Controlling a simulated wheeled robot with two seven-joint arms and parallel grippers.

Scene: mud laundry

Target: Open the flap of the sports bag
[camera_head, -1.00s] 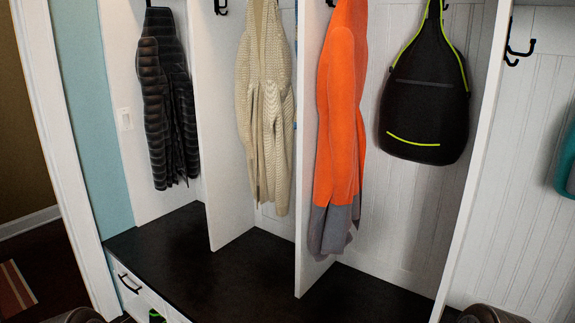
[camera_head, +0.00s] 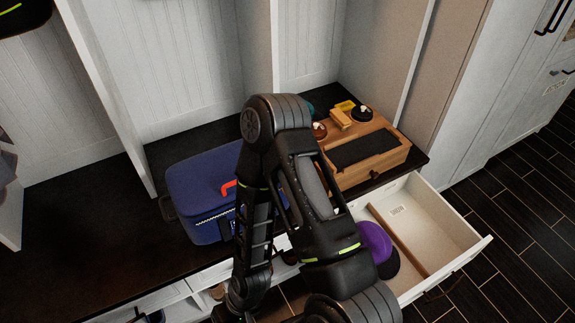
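The blue sports bag (camera_head: 195,185) lies on the dark bench left of the middle. A red-orange piece (camera_head: 229,188) shows on its top, and a pale zip line runs along its front edge. The flap looks closed, lying flat over the top. One of my dark arms rises from the bottom, bends at the top and comes back down in front of the bag, covering its right part. I cannot make out any gripper fingers; that arm's lower end runs to the bottom edge. My other arm is not in view.
A wooden box (camera_head: 392,147) with a brush and small jars on top stands right of the bag. Below it an open white drawer (camera_head: 455,228) juts out, with a purple item (camera_head: 375,242) in it. White partitions rise behind; the bench left of the bag is clear.

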